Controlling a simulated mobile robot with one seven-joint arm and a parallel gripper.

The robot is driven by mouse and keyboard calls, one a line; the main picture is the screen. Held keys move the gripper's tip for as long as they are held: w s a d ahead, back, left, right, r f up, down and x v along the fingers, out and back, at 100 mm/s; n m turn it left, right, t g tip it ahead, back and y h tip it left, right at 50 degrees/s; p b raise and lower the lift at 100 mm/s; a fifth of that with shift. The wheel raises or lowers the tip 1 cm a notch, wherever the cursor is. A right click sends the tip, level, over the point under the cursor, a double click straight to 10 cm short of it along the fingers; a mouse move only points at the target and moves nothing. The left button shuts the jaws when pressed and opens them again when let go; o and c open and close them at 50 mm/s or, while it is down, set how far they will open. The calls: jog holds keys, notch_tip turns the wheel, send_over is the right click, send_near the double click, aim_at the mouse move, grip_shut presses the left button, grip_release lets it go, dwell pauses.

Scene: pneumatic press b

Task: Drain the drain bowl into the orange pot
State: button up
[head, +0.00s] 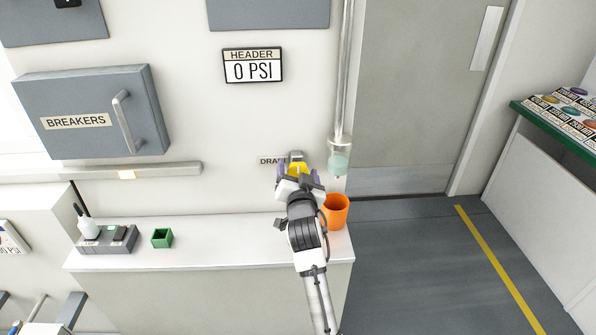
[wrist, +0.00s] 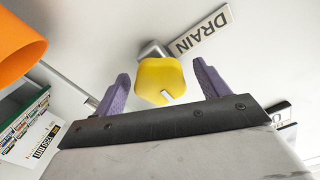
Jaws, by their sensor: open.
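The drain bowl (head: 338,160) is a clear cup with pale green liquid at the lower end of a vertical pipe on the wall. The orange pot (head: 337,209) stands on the white counter below it, and its side shows at the upper left of the wrist view (wrist: 18,45). A yellow knob (wrist: 160,80) sits on a grey fitting beside the DRAIN label (wrist: 202,30). My gripper (wrist: 160,88) is open, with its purple fingers on either side of the knob. I cannot tell whether they touch it. My gripper partly hides the knob and label in the head view.
The white counter (head: 200,258) carries a small green box (head: 162,238) and a grey holder (head: 107,240) at left. A header display (head: 253,66) reads 0 PSI. A breaker box (head: 92,110) hangs on the wall. Open floor (head: 420,260) lies at right.

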jog(key=c, duration=1)
jog(key=shift+f+b, duration=0.1)
jog(key=shift+b, duration=0.2)
jog(key=shift+f+n+b, duration=0.1)
jog(key=shift+n+b, duration=0.4)
jog(key=shift+n, duration=0.2)
jog(key=shift+n+b, duration=0.95)
jog(key=shift+n, duration=0.25)
jog(key=shift+n+b, duration=1.6)
jog(key=shift+n, duration=0.9)
